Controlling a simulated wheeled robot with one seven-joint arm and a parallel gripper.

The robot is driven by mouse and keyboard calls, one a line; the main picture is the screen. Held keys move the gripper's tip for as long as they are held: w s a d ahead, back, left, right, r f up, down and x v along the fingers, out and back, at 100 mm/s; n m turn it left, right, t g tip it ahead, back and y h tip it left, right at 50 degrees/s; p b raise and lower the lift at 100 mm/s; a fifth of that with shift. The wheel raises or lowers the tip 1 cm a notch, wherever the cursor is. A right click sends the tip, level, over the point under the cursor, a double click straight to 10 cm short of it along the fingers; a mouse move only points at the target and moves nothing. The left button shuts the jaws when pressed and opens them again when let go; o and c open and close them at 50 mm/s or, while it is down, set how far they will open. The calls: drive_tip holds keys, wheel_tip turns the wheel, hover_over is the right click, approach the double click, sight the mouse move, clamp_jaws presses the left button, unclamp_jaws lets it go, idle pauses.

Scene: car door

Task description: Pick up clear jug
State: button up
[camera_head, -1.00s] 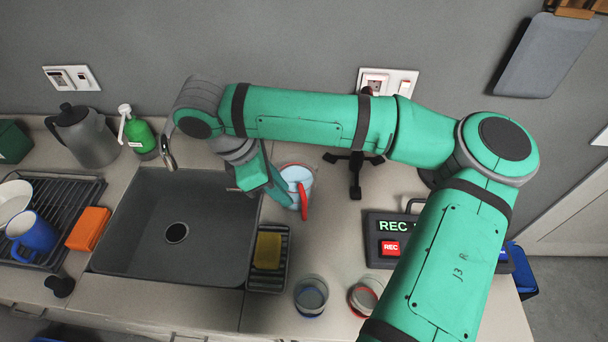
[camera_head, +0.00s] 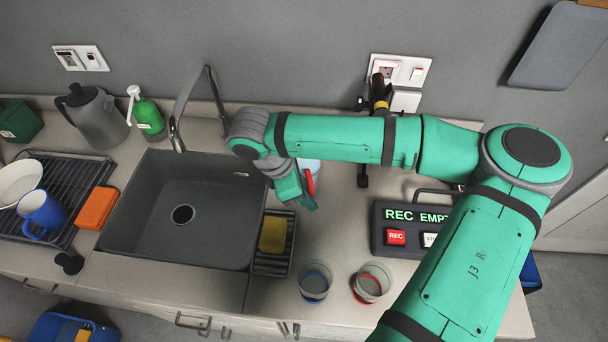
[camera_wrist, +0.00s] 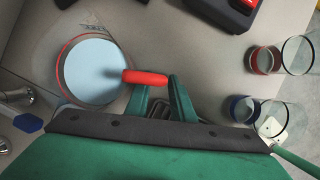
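The clear jug (camera_head: 309,164) stands on the counter right of the sink, with pale blue contents and a red handle. My arm and gripper (camera_head: 303,200) partly hide it in the head view. The wrist view looks down on the round jug (camera_wrist: 92,72), whose red handle (camera_wrist: 145,77) points right toward my gripper (camera_wrist: 163,92). The two green fingers are apart, one near the handle's outer end and one close to the jug's wall under the handle. I cannot tell whether either finger touches the handle.
Two glasses, one blue-based (camera_head: 315,283) and one red-based (camera_head: 371,284), stand at the front. The sink (camera_head: 185,210) and a sponge holder (camera_head: 273,262) lie left. A REC device (camera_head: 425,225) sits right. A black stand (camera_head: 363,165) is behind.

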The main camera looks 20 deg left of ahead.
clamp_jaws()
drive_tip(key=shift+w, duration=0.1)
idle(1.3)
